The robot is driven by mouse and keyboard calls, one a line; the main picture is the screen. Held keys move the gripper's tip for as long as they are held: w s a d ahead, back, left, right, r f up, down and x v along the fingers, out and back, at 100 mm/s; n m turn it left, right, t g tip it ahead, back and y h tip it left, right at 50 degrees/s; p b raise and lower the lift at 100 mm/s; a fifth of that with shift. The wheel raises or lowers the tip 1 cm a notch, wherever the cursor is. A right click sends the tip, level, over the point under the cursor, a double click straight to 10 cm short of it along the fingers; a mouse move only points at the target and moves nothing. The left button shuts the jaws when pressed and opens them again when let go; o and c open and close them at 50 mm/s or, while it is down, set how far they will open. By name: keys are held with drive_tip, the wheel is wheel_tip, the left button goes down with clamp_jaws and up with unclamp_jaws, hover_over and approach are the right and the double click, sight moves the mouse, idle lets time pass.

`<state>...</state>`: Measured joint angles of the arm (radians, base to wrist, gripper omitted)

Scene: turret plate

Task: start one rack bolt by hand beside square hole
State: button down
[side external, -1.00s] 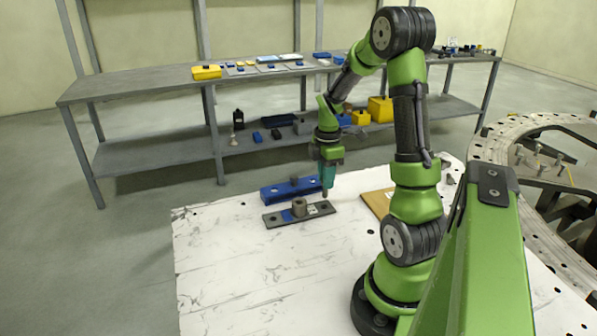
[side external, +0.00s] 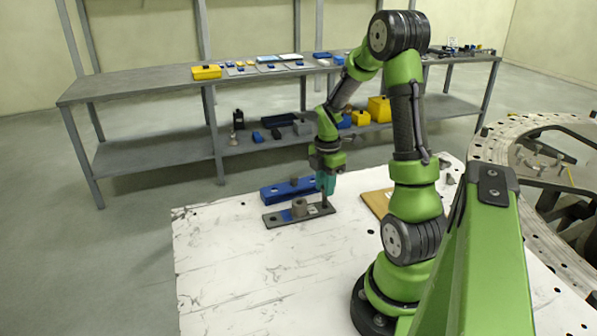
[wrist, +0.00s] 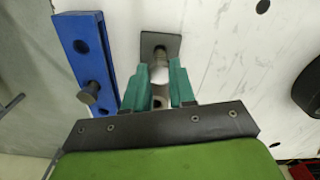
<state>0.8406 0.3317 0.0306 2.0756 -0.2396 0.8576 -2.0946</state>
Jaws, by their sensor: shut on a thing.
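A dark flat plate (side external: 275,219) lies on the white table in the side view, with a round grey boss (side external: 299,207) standing at its middle. My gripper (side external: 325,188) points down over the plate's right end. Its teal fingers (wrist: 161,92) are shut on a small bolt (side external: 324,201), mostly hidden between them. The bolt's lower end is at or just above the plate; I cannot tell if it touches. I cannot make out the square hole.
A blue rack (side external: 271,193) lies just behind the plate with one dark bolt (side external: 294,182) standing in it; both show at the wrist view's left. A brown board (side external: 376,203) lies to the right. The table's front left (side external: 230,270) is clear.

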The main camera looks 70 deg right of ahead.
drive_tip(key=n, duration=1.1)
drive_tip(key=shift+n, duration=0.3)
drive_tip(key=shift+f, duration=0.9)
idle(1.7)
drive_tip(key=shift+f+m, duration=0.1)
drive_tip(key=shift+m, duration=1.4)
drive_tip(key=shift+m, duration=1.4)
